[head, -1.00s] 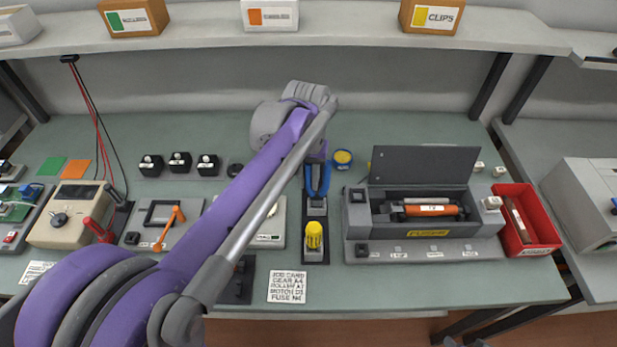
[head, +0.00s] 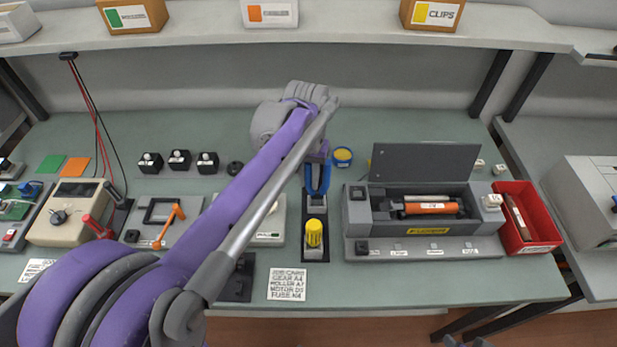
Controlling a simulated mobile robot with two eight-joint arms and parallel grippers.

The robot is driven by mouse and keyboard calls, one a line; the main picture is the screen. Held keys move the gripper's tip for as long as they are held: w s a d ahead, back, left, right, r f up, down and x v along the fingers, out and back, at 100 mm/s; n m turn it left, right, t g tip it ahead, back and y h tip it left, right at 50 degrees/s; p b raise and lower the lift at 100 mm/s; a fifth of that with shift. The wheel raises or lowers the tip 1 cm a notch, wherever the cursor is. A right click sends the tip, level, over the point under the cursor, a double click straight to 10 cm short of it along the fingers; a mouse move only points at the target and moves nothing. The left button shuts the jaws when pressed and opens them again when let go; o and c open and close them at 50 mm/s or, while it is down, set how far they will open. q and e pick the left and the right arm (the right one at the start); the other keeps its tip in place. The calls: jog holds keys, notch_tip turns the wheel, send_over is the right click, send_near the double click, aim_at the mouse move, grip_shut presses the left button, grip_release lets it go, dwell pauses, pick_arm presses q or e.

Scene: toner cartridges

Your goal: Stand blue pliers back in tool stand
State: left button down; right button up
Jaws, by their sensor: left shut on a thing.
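The blue pliers (head: 318,181) are upright with their two blue handles showing, at the back of the dark tool stand (head: 308,254). Their lower end meets the grey holder (head: 317,202) at the stand's back; whether they are fully seated I cannot tell. My left gripper (head: 318,158) is at the top of the pliers, shut on them, its fingers partly hidden by my own wrist and arm. A yellow-handled tool (head: 314,233) stands in the front holder of the same stand.
A grey fuser unit (head: 425,247) with an open lid stands right of the stand, with a red tray (head: 527,217) beyond it. A job card (head: 287,284) lies in front. A small yellow-topped round tin (head: 342,157) is just right of the gripper.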

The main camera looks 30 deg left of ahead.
pick_arm(q)
jog(key=shift+f+b, duration=0.45)
jog(key=shift+f, duration=0.3)
dwell(0.4)
jog(key=c, duration=0.6)
grip_release()
jog(key=shift+c, duration=0.2)
notch_tip(320, 180, up, 11)
jog(key=shift+f+p, duration=0.1)
jog(key=shift+p, duration=0.4)
jog(key=shift+s, duration=0.1)
